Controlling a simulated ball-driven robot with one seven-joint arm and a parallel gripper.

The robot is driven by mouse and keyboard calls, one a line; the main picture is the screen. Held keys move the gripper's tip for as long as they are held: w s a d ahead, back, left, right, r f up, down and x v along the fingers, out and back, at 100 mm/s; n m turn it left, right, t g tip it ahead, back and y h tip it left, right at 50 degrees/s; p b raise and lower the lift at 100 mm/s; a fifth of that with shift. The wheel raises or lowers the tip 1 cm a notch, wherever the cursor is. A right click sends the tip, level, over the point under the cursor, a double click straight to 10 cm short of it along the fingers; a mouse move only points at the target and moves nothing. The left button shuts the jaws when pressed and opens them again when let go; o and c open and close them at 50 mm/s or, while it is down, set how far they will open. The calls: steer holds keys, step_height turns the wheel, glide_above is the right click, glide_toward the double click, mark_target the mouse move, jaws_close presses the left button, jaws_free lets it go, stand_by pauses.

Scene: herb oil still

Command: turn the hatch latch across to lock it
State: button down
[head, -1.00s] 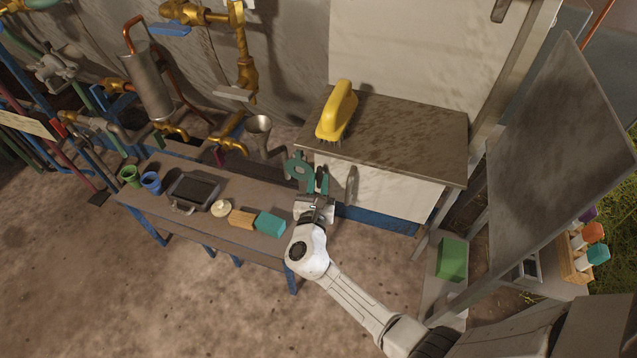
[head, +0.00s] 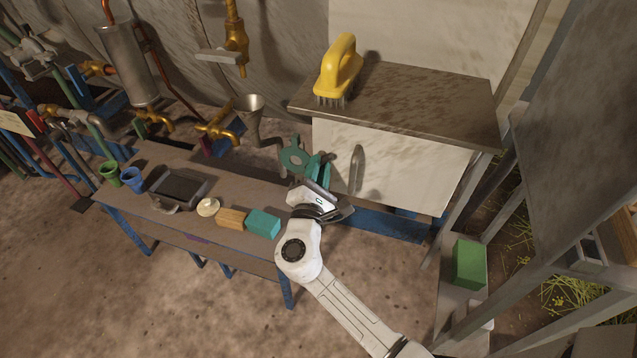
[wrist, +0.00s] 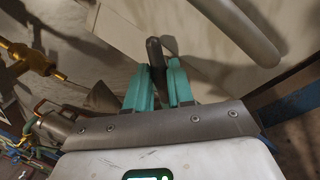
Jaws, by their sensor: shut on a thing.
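The hatch is the pale front door (head: 400,165) of the cabinet, with a grey bar handle (head: 356,170). The handle also shows at the top right of the wrist view (wrist: 240,30). My gripper (head: 322,168) is at the door's left edge, left of the handle. In the wrist view, its teal fingers (wrist: 158,85) are shut on a dark, round-ended latch (wrist: 154,50), which stands up between them. The latch's lower part is hidden by the fingers. In the head view, my gripper hides the latch.
A yellow brush (head: 338,70) stands on the cabinet top (head: 420,100). The bench (head: 180,222) holds cups, a tray and blocks. A green block (head: 469,264) is at the right.

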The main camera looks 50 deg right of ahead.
steer(key=m+b, duration=0.3)
steer(key=b, duration=0.1)
steer(key=m+g+h+b, duration=0.1)
steer(key=m+b, duration=0.2)
steer(key=m, duration=0.1)
steer(key=m+g+b, duration=0.1)
steer(key=m+b, duration=0.2)
steer(key=b, duration=0.1)
steer(key=shift+f+h+b, duration=0.3)
steer(key=shift+f+b, duration=0.05)
steer(key=shift+w+r+m, duration=0.1)
steer(key=shift+m, duration=0.4)
steer(key=c, duration=1)
jaws_free()
steer(key=shift+g, duration=0.3)
steer(key=shift+c, duration=0.2)
steer(key=shift+a, duration=0.15)
steer(key=p+v, duration=0.1)
steer(key=v, duration=0.9)
steer(key=shift+a+p, duration=0.25)
steer(key=shift+p, duration=0.1)
